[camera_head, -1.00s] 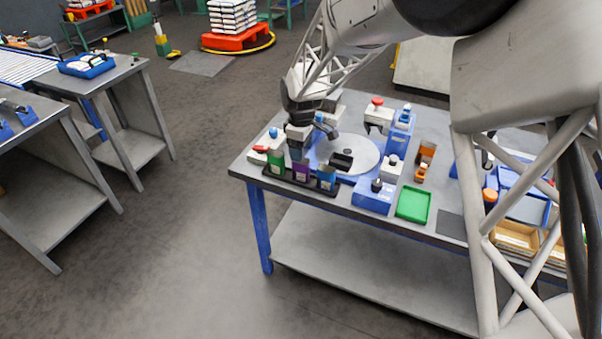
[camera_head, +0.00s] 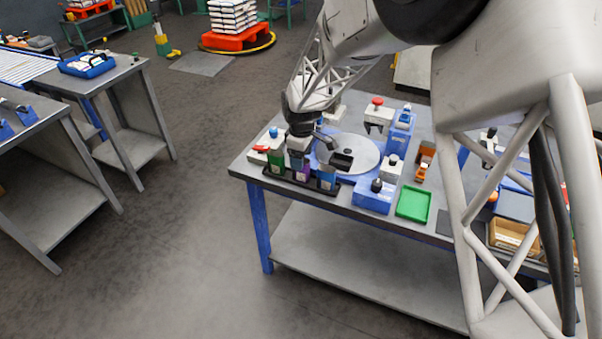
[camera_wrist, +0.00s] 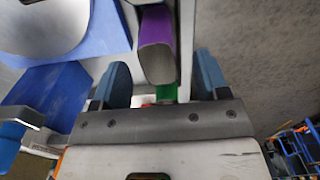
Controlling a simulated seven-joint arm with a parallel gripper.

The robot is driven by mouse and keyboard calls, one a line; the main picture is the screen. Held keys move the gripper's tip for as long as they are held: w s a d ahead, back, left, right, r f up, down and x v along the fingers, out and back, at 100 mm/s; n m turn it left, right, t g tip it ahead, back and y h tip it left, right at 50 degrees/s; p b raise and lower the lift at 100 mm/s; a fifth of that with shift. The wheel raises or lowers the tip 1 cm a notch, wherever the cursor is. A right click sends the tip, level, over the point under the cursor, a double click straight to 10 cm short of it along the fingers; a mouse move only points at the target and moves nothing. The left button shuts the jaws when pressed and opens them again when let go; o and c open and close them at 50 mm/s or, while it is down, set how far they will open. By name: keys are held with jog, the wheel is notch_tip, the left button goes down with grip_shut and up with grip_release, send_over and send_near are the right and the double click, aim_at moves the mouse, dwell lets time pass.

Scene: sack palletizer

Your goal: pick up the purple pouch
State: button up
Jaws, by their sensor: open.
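The purple pouch (camera_head: 304,173) stands upright in a dark rack (camera_head: 318,188) near the front left corner of the table, between a green pouch (camera_head: 277,160) and a blue pouch (camera_head: 328,181). In the head view my gripper (camera_head: 299,158) is low over it and hides its upper part. In the wrist view the purple pouch (camera_wrist: 155,40), with a greyish top face, lies between the two blue fingers of my open gripper (camera_wrist: 158,78). Gaps show on both sides of it, and neither finger appears to touch it. A bit of green shows just beyond it.
A round grey plate on a blue base (camera_head: 358,152) is close behind the rack. A blue box (camera_head: 373,197) and a green tray (camera_head: 413,204) stand to the right. A white device with a blue knob (camera_head: 273,140) stands behind the green pouch.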

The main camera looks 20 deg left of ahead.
jog(key=shift+w+a+f, duration=0.1)
jog(key=shift+f, duration=1.95)
jog(key=c, duration=1)
jog(key=shift+c, duration=0.2)
jog(key=shift+r, duration=0.75)
notch_tip(320, 180, up, 2)
jog(key=shift+r, duration=0.1)
jog(key=s+d+r, duration=0.1)
jog(key=s+d, duration=0.8)
jog(key=s, duration=0.3)
jog(key=shift+s+d+r, duration=0.15)
jog(key=shift+s+d, duration=0.2)
jog(key=shift+d, duration=0.05)
